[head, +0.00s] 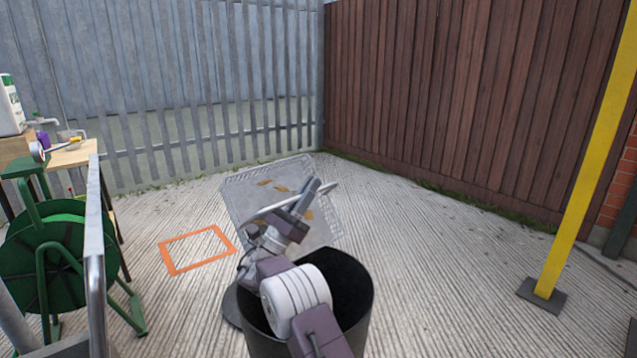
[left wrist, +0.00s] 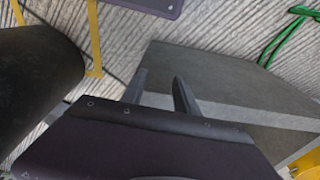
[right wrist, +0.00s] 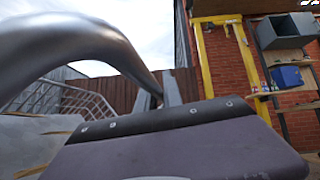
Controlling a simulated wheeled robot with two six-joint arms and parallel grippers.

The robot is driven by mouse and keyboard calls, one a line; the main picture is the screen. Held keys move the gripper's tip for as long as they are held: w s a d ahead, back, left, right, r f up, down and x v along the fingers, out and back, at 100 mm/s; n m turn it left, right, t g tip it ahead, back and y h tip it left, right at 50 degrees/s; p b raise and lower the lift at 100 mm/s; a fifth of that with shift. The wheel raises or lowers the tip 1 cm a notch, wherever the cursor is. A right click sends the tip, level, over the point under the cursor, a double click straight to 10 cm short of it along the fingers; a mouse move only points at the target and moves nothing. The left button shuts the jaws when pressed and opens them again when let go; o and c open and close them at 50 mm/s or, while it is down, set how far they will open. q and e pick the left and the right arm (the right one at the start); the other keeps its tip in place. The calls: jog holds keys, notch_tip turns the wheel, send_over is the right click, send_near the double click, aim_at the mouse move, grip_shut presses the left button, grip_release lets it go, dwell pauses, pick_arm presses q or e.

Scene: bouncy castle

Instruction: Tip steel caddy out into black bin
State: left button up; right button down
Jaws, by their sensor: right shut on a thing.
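The steel caddy (head: 240,195) is a silvery mesh-walled container above the ground in the head view, tilted, with several yellow-brown leaf-like pieces inside. My right gripper (head: 308,196) is shut on its curved metal handle, which is large in the right wrist view (right wrist: 95,35). The caddy's mesh wall (right wrist: 85,98) and some yellow-brown pieces also show there. The black bin (head: 352,285) stands open-topped below and nearer than the caddy, partly hidden by my right arm. Its inside bottom is hidden. My left gripper (left wrist: 162,88) is open and empty, its fingers apart, in the left wrist view.
A green hose reel (head: 60,255) and a metal rail (head: 95,235) stand at the left, by a cluttered bench (head: 72,155). An orange outline (head: 197,250) lies on the ground. A yellow post (head: 585,150) stands at the right. Ribbed ground between is clear.

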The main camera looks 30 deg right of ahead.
aim_at(281, 190)
jog(key=w+f+n+t+y+p, duration=0.2)
jog(key=w+n+t+y+p, duration=0.1)
jog(key=w+n+p, duration=0.1)
jog(key=w+f+n+t+y+p, duration=0.2)
jog(key=w+n+t+y+p, duration=0.2)
jog(key=w+n, duration=0.2)
jog(key=w+f+n+t+y+p, duration=0.1)
jog(key=w+n+t+y+p, duration=0.2)
jog(key=n, duration=0.5)
jog(key=shift+w+a+f+t+p, duration=0.15)
jog(key=shift+w+f+t+p, duration=0.1)
jog(key=shift+w+p, duration=0.15)
jog(key=shift+w+a+f+t+p, duration=0.15)
jog(key=shift+w+t+p, duration=0.15)
jog(key=shift+w, duration=0.2)
jog(key=shift+n+y, duration=0.5)
jog(key=r+p, duration=0.3)
jog(key=r, duration=0.1)
jog(key=shift+w+p, duration=0.3)
jog(key=shift+p, duration=0.05)
